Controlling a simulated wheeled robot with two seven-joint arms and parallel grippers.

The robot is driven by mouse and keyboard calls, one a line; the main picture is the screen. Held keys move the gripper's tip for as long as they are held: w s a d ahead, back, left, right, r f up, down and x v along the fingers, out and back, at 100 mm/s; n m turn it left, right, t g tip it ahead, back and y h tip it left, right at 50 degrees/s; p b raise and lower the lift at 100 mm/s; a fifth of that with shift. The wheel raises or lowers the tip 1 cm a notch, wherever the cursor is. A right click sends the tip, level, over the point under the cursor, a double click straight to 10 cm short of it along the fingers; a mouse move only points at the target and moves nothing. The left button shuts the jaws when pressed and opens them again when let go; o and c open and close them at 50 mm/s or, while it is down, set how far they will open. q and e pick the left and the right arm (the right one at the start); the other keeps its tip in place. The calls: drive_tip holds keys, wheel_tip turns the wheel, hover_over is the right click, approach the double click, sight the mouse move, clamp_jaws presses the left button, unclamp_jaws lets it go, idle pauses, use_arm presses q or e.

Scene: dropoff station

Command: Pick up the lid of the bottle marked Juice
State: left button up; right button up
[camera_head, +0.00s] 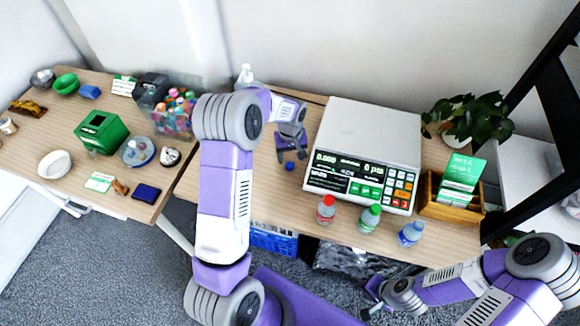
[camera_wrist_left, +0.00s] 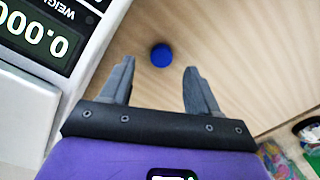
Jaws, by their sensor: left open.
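A small round blue lid (camera_head: 290,166) lies loose on the table, left of the scale. In the left wrist view the blue lid (camera_wrist_left: 161,55) shows just beyond and between my left fingertips, untouched. My left gripper (camera_head: 291,157) is open and empty, pointing down close to the lid; its two fingers (camera_wrist_left: 160,72) are spread in the wrist view. Three bottles stand before the scale: red-capped (camera_head: 326,209), green-capped (camera_head: 370,218) and blue-topped (camera_head: 410,233). I cannot read a Juice marking on any. My right gripper (camera_head: 371,298) is low beyond the table's front edge, its jaws unclear.
The white scale (camera_head: 368,135) stands close to the right of my left gripper. A clear box (camera_head: 172,120) of colourful items is to the left. A wooden card holder (camera_head: 452,207) and a plant (camera_head: 470,118) stand at right. Wood around the lid is clear.

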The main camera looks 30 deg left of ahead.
sight(290, 165)
use_arm(q)
wheel_tip(290, 165, down, 4)
drive_tip(key=shift+s+f+b, duration=0.1)
drive_tip(key=shift+b, duration=0.45)
drive_tip(key=shift+c, duration=0.2)
drive_tip(key=c, duration=1.1)
